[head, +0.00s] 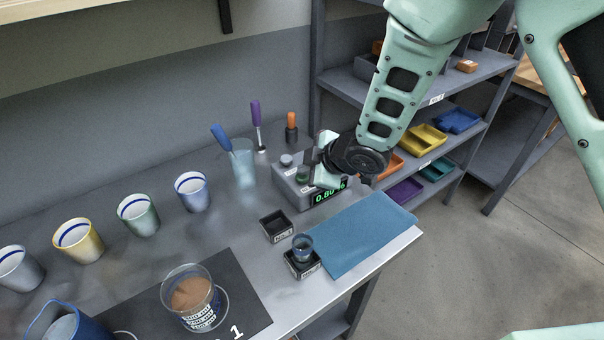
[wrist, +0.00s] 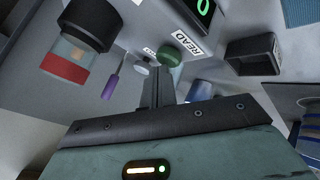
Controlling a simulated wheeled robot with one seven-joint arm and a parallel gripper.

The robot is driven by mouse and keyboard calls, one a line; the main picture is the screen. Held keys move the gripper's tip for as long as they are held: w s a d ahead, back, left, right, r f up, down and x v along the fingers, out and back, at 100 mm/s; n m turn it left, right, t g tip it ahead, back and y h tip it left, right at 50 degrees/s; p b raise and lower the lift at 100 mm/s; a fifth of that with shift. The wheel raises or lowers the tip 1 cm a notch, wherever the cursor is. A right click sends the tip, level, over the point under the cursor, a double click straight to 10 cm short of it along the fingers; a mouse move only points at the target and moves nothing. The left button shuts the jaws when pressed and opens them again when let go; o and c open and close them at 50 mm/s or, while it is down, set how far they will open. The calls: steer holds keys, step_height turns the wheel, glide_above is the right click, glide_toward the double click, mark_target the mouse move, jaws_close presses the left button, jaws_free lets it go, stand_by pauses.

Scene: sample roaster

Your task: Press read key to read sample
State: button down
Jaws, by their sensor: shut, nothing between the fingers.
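The meter (head: 290,185) is a grey box on the bench with a green-lit display (head: 328,194) that reads about 0.80. The green read key (wrist: 170,54) stands beside a white READ label (wrist: 183,42) in the wrist view. In the head view only part of the green key (head: 302,173) shows next to my gripper (head: 316,172). My gripper is shut and empty, its fingertips (wrist: 156,72) right by the key; I cannot tell if they touch. A grey knob (head: 286,160) sits on the meter's top. A small glass cup (head: 302,242) stands on a black labelled block.
An empty black tray (head: 276,224) and a blue cloth (head: 362,238) lie in front of the meter. A clear cup with a blue-handled tool (head: 243,160) stands left of it. Several coloured cups line the left side. A beaker of brown grounds (head: 193,292) sits on a dark mat.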

mark_target(306, 178)
steer(key=shift+r, duration=0.1)
stand_by(0.3)
steer(key=shift+r+p, duration=0.75)
steer(key=shift+r, duration=0.15)
steer(key=shift+r, duration=0.1)
step_height(306, 178, up, 5)
steer(key=p, duration=0.3)
stand_by(0.6)
